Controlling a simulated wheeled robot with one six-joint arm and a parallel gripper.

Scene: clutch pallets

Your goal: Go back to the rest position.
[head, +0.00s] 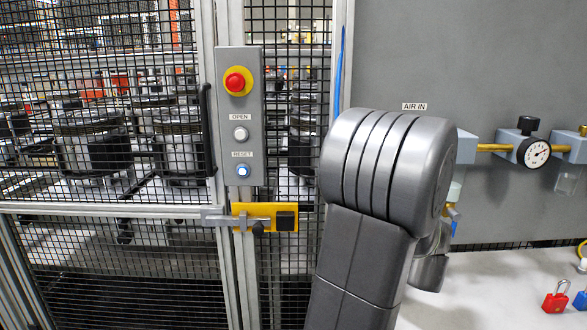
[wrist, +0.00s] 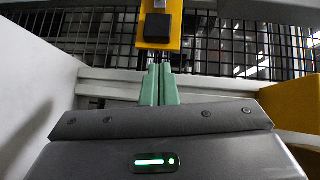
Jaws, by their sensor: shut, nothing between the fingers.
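My gripper (wrist: 159,85) shows in the wrist view, its two green fingers pressed together with nothing between them. The fingers point toward a yellow latch (wrist: 158,30) with a dark block on it; I cannot tell how far apart they are. In the head view the yellow latch (head: 255,212) sits on the mesh fence door frame. My grey arm fills the middle of the head view and hides my gripper there.
A grey control box (head: 240,135) has a red emergency button (head: 235,82), an OPEN button and a lit RESET button. To the right are a grey panel with a pressure gauge (head: 536,153) and a white table (head: 480,300) with a red padlock (head: 556,298) and a blue one.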

